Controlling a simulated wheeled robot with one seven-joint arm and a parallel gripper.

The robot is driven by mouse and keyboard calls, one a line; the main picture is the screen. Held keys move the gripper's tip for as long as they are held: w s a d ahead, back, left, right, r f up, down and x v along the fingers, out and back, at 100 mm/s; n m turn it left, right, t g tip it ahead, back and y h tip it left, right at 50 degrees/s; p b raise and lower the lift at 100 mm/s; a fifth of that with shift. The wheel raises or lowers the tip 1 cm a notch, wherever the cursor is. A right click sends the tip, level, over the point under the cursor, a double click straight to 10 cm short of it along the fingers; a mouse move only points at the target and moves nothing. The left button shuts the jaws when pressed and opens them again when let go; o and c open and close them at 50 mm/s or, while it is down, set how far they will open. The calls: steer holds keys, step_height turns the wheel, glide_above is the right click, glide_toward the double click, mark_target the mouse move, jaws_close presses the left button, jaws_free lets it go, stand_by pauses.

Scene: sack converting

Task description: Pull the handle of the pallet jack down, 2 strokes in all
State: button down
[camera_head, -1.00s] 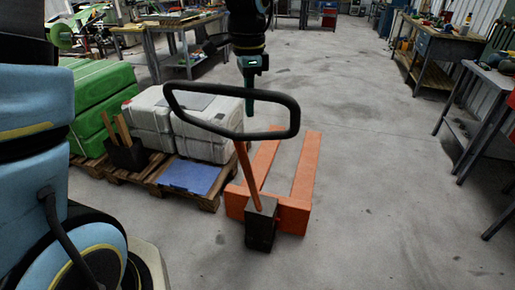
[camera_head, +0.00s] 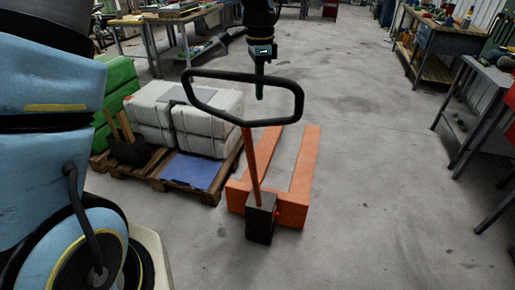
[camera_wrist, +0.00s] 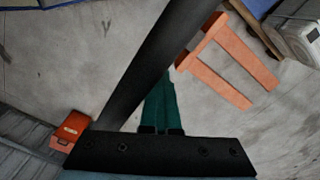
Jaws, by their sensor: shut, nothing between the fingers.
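The orange pallet jack (camera_head: 291,215) stands on the floor in the head view, forks pointing away. Its orange shaft (camera_head: 251,165) rises from a dark base block to a black loop handle (camera_head: 211,118). My gripper (camera_head: 260,97) points down at the loop's far bar, its fingertips showing within the loop's outline; whether they touch the bar is unclear. In the wrist view a black bar of the handle (camera_wrist: 160,60) crosses diagonally and covers part of my teal fingers (camera_wrist: 163,88). The fingers are together with nothing between them. The forks also show in the wrist view (camera_wrist: 235,75).
Left of the jack a wooden pallet (camera_head: 203,194) carries white containers (camera_head: 205,125) and a blue sheet (camera_head: 191,171). Green containers (camera_head: 121,75) stand behind. Workbenches (camera_head: 430,45) line the right side. The floor (camera_head: 370,190) right of the jack is clear.

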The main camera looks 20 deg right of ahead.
steer(key=shift+w+d, duration=0.15)
steer(key=shift+w, duration=0.05)
steer(key=w+d+r+p, duration=0.1)
steer(key=w+d, duration=0.3)
steer(key=w, duration=0.1)
steer(key=shift+d+r, duration=0.3)
steer(key=shift+r, duration=0.1)
steer(key=w+d+r, duration=0.1)
steer(key=w+d, duration=0.3)
steer(key=w, duration=0.1)
steer(key=shift+d, duration=0.35)
steer(key=shift+a, duration=0.1)
